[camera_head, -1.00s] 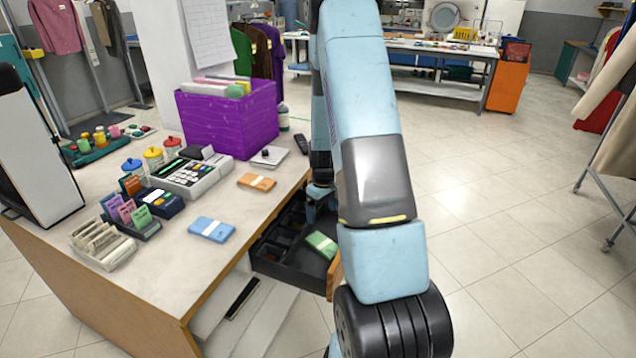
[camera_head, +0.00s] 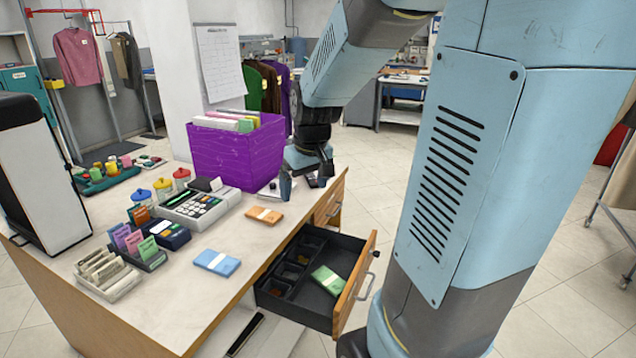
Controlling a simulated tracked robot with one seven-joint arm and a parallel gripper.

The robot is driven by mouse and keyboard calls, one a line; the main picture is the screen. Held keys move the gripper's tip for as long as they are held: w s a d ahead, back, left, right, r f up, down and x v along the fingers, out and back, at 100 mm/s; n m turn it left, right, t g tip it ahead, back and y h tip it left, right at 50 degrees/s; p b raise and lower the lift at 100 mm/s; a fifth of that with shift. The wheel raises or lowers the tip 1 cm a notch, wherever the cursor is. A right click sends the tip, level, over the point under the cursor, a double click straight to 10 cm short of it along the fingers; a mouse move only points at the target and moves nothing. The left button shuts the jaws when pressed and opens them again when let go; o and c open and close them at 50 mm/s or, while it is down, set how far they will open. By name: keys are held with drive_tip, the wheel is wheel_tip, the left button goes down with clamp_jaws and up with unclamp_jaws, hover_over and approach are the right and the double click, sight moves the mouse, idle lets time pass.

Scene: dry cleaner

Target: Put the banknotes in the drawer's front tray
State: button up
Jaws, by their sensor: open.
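An open drawer (camera_head: 345,302) sticks out from the counter's right side. A banded green banknote bundle (camera_head: 328,280) lies in its large front compartment; smaller compartments run along its left and back. A banded orange banknote bundle (camera_head: 263,215) and a banded blue banknote bundle (camera_head: 216,262) lie flat on the counter, apart from each other. My gripper (camera_head: 305,184) is open and points down above the counter's right edge, beyond the orange bundle and right of the purple box. I see nothing between its fingers.
A purple box (camera_head: 232,155) of folders stands behind the orange bundle. The counter around the blue bundle is clear.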

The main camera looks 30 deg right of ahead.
drive_tip(key=s+a+r+t, duration=0.1)
drive_tip(key=s+r, duration=0.3)
drive_tip(key=s, duration=0.4)
drive_tip(key=s+a+r+m+t, duration=0.1)
drive_tip(key=s+a+r, duration=0.3)
drive_tip(key=s, duration=0.4)
drive_tip(key=shift+s+r, duration=0.15)
drive_tip(key=shift+r, duration=0.4)
